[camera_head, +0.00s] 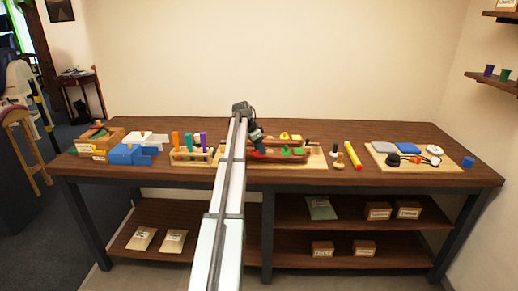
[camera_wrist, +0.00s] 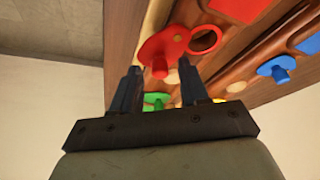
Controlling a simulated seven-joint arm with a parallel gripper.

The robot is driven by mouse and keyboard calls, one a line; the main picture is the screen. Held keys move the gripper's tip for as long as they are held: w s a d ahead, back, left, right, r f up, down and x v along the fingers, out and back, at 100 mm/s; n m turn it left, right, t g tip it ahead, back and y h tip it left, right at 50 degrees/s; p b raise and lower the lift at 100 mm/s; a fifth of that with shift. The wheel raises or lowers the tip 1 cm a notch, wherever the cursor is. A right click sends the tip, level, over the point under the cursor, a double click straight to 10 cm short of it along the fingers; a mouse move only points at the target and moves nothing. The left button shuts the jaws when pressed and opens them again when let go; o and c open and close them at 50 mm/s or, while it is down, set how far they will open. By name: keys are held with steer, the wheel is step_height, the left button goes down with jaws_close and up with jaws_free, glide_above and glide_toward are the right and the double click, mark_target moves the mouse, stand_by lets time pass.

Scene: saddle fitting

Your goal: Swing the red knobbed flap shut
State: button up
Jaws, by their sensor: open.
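The red knobbed flap (camera_wrist: 166,42) shows in the wrist view, with its round red knob (camera_wrist: 160,68) pointing toward my gripper. A red ring (camera_wrist: 205,41) lies beside the flap, and the flap does not cover the ring's opening. My gripper (camera_wrist: 160,68) is open, with one finger on each side of the knob in the picture. I cannot tell whether either finger touches it. In the head view my gripper (camera_head: 259,143) is over the wooden board with coloured parts, and the arm hides part of that area. The red flap cannot be made out clearly there.
Near the red flap are a green knobbed piece (camera_wrist: 155,100) and a blue knobbed piece (camera_wrist: 279,68). On the table (camera_head: 400,186) are a blue box (camera_head: 127,154), a rack of coloured tubes (camera_head: 190,158), a yellow-red stick (camera_head: 352,155) and a board at right (camera_head: 385,160).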

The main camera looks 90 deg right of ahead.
steer(key=shift+f, duration=0.1)
jaws_close()
stand_by(0.4)
